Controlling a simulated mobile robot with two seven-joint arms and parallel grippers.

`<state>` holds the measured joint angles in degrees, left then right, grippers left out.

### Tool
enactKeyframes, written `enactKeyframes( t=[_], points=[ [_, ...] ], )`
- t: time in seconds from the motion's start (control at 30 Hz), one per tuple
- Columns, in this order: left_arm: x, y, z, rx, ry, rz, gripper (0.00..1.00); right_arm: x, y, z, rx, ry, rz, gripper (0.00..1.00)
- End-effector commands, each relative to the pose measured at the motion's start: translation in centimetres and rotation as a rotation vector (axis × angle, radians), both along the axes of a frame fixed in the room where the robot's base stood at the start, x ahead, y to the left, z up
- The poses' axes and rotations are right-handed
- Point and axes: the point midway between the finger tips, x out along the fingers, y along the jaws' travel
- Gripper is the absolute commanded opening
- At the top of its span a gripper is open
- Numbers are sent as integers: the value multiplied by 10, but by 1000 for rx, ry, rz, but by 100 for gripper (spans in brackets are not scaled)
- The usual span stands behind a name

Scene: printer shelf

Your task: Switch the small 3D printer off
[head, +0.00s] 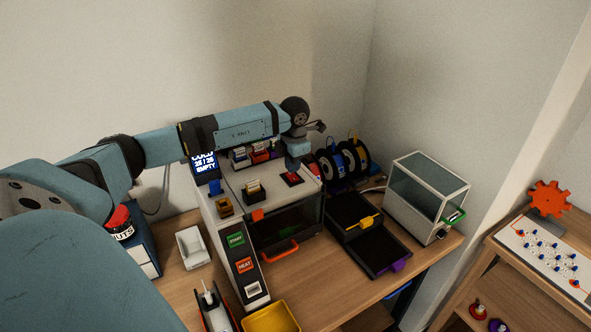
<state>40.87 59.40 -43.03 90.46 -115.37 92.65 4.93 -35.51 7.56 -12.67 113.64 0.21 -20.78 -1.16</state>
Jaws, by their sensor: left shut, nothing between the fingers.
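The small 3D printer (240,190) is a white box standing on the wooden bench. Its screen (205,163) is lit and reads COLD, 25|25, EMPTY. Its front column carries a green START button (236,240), a red HEAT button (244,265) and a white square button (253,289). A red switch-like part on a dark plate (293,180) sits at the right of its top. My left gripper (293,168) is shut and empty, pointing down right at this red part; I cannot tell whether it touches. My right gripper is out of view.
Several small coloured items sit on the printer top, near my left forearm. Black trays (375,248), filament spools (345,160) and a glass-sided box (428,195) stand to the right. A yellow bin (270,319) and a white tray (192,247) are in front and left.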

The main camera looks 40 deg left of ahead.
Motion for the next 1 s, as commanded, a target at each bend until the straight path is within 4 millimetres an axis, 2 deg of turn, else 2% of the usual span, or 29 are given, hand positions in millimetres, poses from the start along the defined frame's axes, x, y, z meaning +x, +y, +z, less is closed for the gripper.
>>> enactKeyframes(
  t=[0.03,0.07,0.1,0.3,0.5,0.7,1.0],
  points=[
    [0,6,16,3,-2,3,0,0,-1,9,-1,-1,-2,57],
    [-1,9,23,2,-3,4,0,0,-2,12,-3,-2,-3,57],
    [0,6,26,0,-6,2,0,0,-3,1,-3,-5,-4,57],
    [-1,4,73,1,-7,3,0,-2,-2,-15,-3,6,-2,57],
    [-1,2,103,1,-4,2,0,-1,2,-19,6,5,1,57],
    [-2,1,114,1,-1,2,0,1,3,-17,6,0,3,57],
    [-2,1,114,2,-2,3,0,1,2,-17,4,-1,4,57]
  ],
)
